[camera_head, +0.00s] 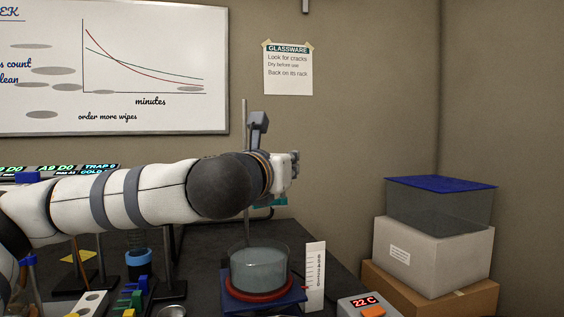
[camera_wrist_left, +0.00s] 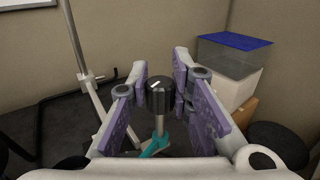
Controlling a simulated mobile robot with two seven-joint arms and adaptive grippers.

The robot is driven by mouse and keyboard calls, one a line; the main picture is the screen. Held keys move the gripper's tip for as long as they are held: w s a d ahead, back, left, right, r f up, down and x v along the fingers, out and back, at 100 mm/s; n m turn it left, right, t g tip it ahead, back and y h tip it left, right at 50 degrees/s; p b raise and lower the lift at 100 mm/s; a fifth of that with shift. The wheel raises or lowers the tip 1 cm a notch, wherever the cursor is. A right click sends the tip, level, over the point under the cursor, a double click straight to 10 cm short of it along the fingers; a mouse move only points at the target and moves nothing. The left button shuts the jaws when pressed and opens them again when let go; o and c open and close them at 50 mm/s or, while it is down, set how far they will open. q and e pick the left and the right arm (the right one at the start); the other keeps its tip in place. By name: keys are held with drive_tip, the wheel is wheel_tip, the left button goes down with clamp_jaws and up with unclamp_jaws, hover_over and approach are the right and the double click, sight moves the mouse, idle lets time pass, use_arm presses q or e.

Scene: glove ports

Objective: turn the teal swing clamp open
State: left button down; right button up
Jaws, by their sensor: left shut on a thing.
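The teal swing clamp (camera_wrist_left: 155,145) shows in the left wrist view below my fingers. A metal stem rises from it to a black knob (camera_wrist_left: 159,97) with a white mark on top. My left gripper (camera_wrist_left: 161,82) is shut on this knob, with a purple-padded finger on each side. In the head view, a little of the teal clamp (camera_head: 280,202) shows under my left gripper (camera_head: 292,168), beside an upright metal rod (camera_head: 244,122). My left arm and hand hide the knob there. My right gripper is not in view.
A glass dish of liquid (camera_head: 258,268) stands on a red ring and blue base below the hand. A white scale card (camera_head: 315,276) and a temperature display (camera_head: 366,305) are to its right. Stacked boxes (camera_head: 430,255) stand at the right. Racks and small items fill the left front.

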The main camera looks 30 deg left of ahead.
use_arm(q)
drive_tip(key=n+g+y, duration=0.2)
drive_tip(key=y, duration=0.1)
drive_tip(key=n+g+y+p, duration=0.1)
drive_tip(key=n+g+y, duration=0.1)
drive_tip(key=n+y, duration=0.1)
drive_tip(key=shift+r+n+y, duration=0.15)
drive_tip(key=shift+n+y, duration=0.15)
drive_tip(key=shift+y, duration=0.5)
drive_tip(key=n+g+y, duration=0.1)
drive_tip(key=n+g+y+p, duration=0.1)
drive_tip(key=g, duration=0.1)
drive_tip(key=shift+s+r+n+g, duration=0.1)
drive_tip(key=shift+n+g, duration=0.2)
drive_tip(key=shift+n+g+y+p, duration=0.4)
drive_tip(key=shift+n+g+y, duration=0.55)
drive_tip(key=shift+g, duration=0.25)
drive_tip(key=shift+f+n+g+y, duration=0.2)
drive_tip(key=shift+n+g+y, duration=0.25)
drive_tip(key=shift+g, duration=0.45)
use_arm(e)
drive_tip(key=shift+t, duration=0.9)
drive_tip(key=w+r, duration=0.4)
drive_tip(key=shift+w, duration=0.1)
use_arm(q)
drive_tip(key=shift+f+n+g, duration=0.1)
drive_tip(key=shift+n+g, duration=0.2)
drive_tip(key=c, duration=1.4)
unclamp_jaws()
drive_tip(key=shift+a, duration=0.15)
